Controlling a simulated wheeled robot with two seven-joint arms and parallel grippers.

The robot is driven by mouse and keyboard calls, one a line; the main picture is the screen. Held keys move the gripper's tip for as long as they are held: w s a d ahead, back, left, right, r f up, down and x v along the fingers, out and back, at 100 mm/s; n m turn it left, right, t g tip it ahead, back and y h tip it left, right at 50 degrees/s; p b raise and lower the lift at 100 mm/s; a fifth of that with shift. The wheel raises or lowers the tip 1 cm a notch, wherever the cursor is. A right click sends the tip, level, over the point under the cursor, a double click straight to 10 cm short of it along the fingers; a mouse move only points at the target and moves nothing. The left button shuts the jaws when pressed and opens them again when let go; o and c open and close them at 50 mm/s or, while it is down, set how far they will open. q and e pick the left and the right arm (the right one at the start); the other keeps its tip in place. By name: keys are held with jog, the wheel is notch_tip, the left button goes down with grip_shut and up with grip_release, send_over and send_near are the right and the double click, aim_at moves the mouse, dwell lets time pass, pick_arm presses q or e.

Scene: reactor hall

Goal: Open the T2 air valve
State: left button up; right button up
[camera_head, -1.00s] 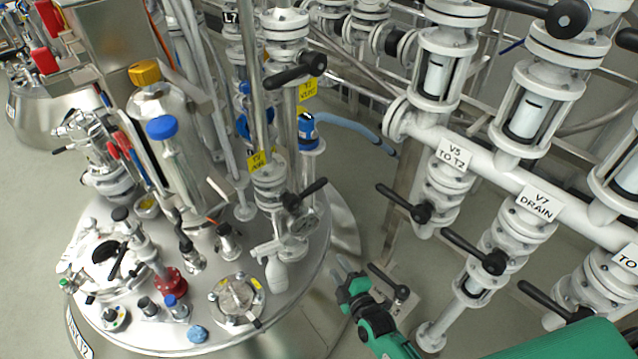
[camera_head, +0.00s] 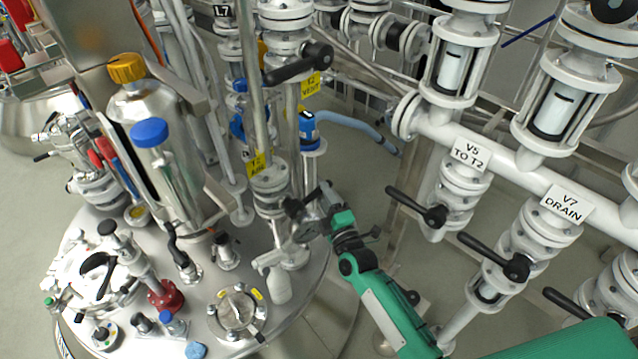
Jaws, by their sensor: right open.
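The T2 air valve (camera_head: 292,207) sits on a vertical pipe above the vessel lid, below a yellow label (camera_head: 257,163) that appears to read T2 AIR. Its black lever points up and to the right, and its outer end is partly hidden by my gripper. My right gripper (camera_head: 316,213) is open, with its fingers right at the lever. I cannot tell whether they touch it or lie around it. My green right arm comes in from the lower right. My left gripper is out of view.
A white spray bottle (camera_head: 276,277) stands on the lid just below the valve. The T2 vent valve lever (camera_head: 298,64) is above. V5 (camera_head: 432,214) and V7 (camera_head: 508,264) levers are at right. A blue hose (camera_head: 350,124) runs behind.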

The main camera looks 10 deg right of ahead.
jog(key=shift+x, duration=2.15)
grip_shut()
